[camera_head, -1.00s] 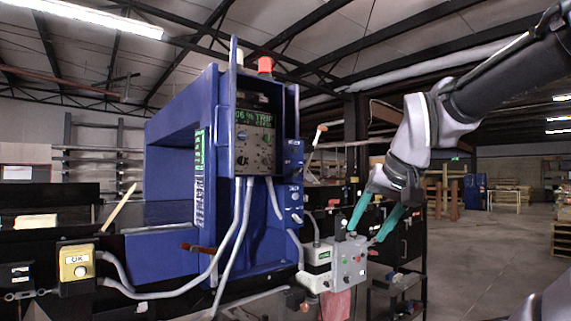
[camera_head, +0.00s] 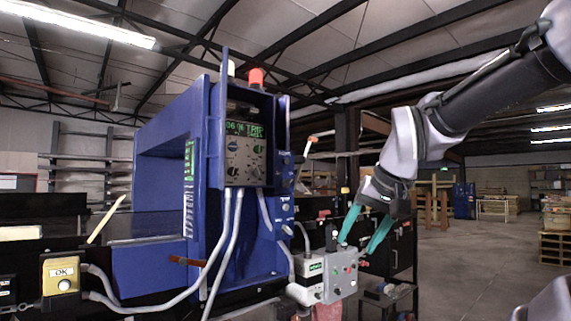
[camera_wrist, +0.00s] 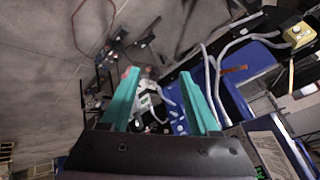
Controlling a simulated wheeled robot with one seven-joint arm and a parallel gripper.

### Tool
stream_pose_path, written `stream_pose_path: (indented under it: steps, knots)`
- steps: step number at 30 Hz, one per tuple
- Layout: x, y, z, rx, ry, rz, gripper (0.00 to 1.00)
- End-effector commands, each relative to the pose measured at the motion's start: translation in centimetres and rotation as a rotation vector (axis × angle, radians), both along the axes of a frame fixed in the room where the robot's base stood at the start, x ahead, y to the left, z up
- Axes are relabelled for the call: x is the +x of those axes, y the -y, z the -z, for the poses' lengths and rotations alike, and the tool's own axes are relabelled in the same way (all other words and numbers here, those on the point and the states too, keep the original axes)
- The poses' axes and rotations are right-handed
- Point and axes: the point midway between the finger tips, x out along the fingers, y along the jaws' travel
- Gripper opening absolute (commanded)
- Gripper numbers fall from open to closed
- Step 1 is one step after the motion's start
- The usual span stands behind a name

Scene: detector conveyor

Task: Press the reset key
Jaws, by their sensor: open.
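A tall blue detector housing (camera_head: 165,195) holds a control panel (camera_head: 246,155) with a green-lit display (camera_head: 244,129) that seems to read "TRIP". Several small keys and knobs sit below the display. I cannot tell which one is the reset key. A grey button box (camera_head: 342,275) with a few small buttons stands low at the right of the housing. My gripper (camera_head: 357,246), with green fingers, is open and empty, pointing down just above and beside this box in the picture. Whether it touches is unclear. The wrist view shows the fingers (camera_wrist: 159,73) apart, with the pale box (camera_wrist: 148,100) beyond them.
A yellow box marked OK (camera_head: 60,277) is at the far left, with grey conduits running to the housing. A red lamp (camera_head: 256,78) tops the housing. Dark cabinets (camera_head: 400,245) stand behind my gripper. Open floor (camera_head: 465,265) lies to the right.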

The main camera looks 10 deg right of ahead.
Motion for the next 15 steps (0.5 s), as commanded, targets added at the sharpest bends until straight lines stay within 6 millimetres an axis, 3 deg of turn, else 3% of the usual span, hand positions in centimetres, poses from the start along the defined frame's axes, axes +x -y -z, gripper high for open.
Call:
stream_pose_path:
  steps: [2,3,7,8,15]
  knots:
    - [0.0,0.0,0.0,0.0,0.0,0.0,0.62]
    - [0.0,0.0,0.0,0.0,0.0,0.0,0.54]
    - [0.0,0.0,0.0,0.0,0.0,0.0,0.04]
    - [0.0,0.0,0.0,0.0,0.0,0.0,0.0]
    - [0.0,0.0,0.0,0.0,0.0,0.0,0.0]
